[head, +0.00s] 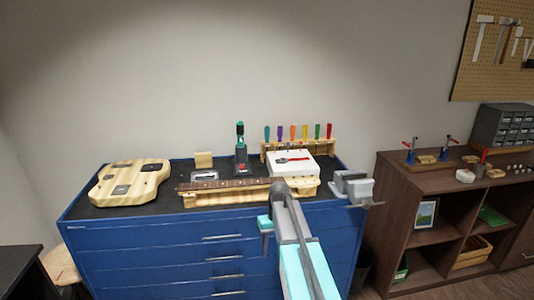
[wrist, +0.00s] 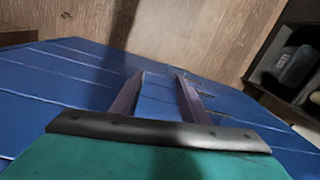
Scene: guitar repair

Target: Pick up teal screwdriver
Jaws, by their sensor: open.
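The teal screwdriver (head: 267,132) stands upright at the left end of a wooden rack (head: 328,146) at the back of the blue workbench, in the head view. It is the leftmost in a row of several screwdrivers with differently coloured handles. My gripper (head: 265,223) is in front of the bench's front edge, below the top and well away from the rack. In the wrist view, my gripper (wrist: 159,73) has its two fingers apart with nothing between them. The wrist view does not show the screwdriver.
A white box (head: 291,165) stands before the rack. A guitar neck (head: 230,184) lies along the front edge. A guitar body (head: 130,183) is at left, a dark tool with a teal top (head: 241,155) behind, and a grey vise (head: 353,187) at right.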

